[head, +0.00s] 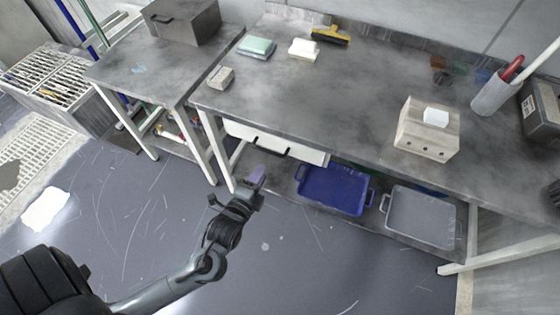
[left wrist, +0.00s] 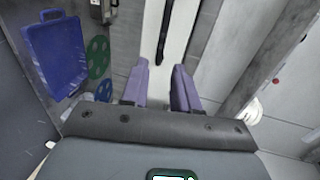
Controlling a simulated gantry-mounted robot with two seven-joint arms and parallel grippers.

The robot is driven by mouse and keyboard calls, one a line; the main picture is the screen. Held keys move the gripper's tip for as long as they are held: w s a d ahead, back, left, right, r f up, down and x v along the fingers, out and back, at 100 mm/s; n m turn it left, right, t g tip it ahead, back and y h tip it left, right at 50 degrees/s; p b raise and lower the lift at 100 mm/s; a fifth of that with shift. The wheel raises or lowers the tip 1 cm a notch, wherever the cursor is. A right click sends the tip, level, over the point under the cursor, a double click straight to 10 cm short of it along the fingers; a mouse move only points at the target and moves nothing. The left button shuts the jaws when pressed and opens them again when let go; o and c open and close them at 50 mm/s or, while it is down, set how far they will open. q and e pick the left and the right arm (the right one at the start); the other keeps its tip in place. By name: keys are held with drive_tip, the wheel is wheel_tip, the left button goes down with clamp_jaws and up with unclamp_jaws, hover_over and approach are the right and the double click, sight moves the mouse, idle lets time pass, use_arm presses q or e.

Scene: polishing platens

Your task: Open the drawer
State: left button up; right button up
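The white drawer (head: 308,155) sits under the front edge of the long grey workbench, with a dark bar handle (head: 270,151) on its front. It looks shut, though the bench top hides its upper part. My left gripper (head: 257,176) is just in front of and below the handle, apart from it. In the left wrist view, the purple fingers of the left gripper (left wrist: 160,78) are spread with nothing between them. The drawer front (left wrist: 178,42) and black handle (left wrist: 164,32) lie ahead, roughly in line with the finger gap. My right gripper is not in view.
A blue tray (head: 334,190) and a grey tray (head: 420,218) lie on the lower shelf, right of the drawer. White bench legs (head: 206,145) stand to its left. A tissue box (head: 427,130) and several other items are on the bench. The floor in front is clear.

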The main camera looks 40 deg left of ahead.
sight(272, 152)
use_arm(q)
drive_tip(key=shift+a+b+x, duration=0.1)
drive_tip(key=shift+b+x, duration=0.95)
drive_tip(key=shift+x, duration=1.55)
drive_tip(key=shift+a+b+x, duration=0.15)
drive_tip(key=shift+b+x, duration=0.9)
drive_tip(key=shift+x, duration=1.5)
drive_tip(key=shift+r, duration=0.15)
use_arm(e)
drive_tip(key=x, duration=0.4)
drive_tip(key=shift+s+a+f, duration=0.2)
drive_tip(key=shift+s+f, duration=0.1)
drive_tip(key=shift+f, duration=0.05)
use_arm(q)
drive_tip(key=shift+d, duration=0.1)
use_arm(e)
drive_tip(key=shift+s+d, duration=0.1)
use_arm(q)
clamp_jaws()
